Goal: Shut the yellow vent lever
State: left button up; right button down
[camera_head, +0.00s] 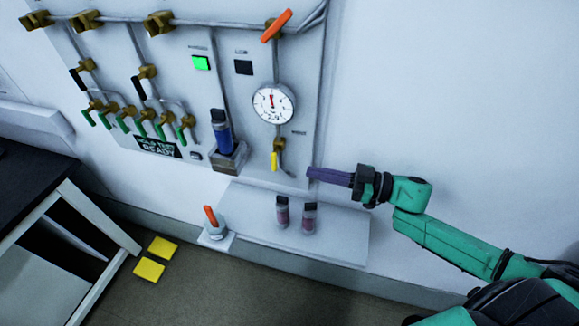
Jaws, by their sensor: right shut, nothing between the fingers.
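The yellow vent lever (274,160) hangs below the round pressure gauge (273,103) on the wall panel. Its handle points down from a brass valve (279,145). My right gripper (312,173) has dark purple fingers that are shut and empty. It reaches in from the right, at the panel's lower right edge. Its tips are to the right of the lever and slightly lower, apart from it. My left gripper is not in view.
An orange lever (276,26) sits above the gauge. A blue cartridge (222,134) stands on a panel bracket. A white shelf (340,235) below holds two dark vials (309,218). An orange-handled item (212,217) is at its left. Several green levers (143,128) hang at left.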

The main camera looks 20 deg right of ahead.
aim_at(274, 162)
jog(key=p+x, duration=0.1)
jog(key=x, duration=0.6)
jog(key=shift+p, duration=0.3)
jog(key=y+b, duration=0.1)
jog(key=b, duration=0.2)
jog(key=w+a+f+t+y+b, duration=0.1)
jog(key=b, duration=0.2)
jog(key=shift+a+f+t+y, duration=0.2)
jog(key=shift+t+y, duration=0.1)
jog(key=shift+a+f, duration=0.1)
jog(key=shift+a, duration=0.05)
dwell(0.8)
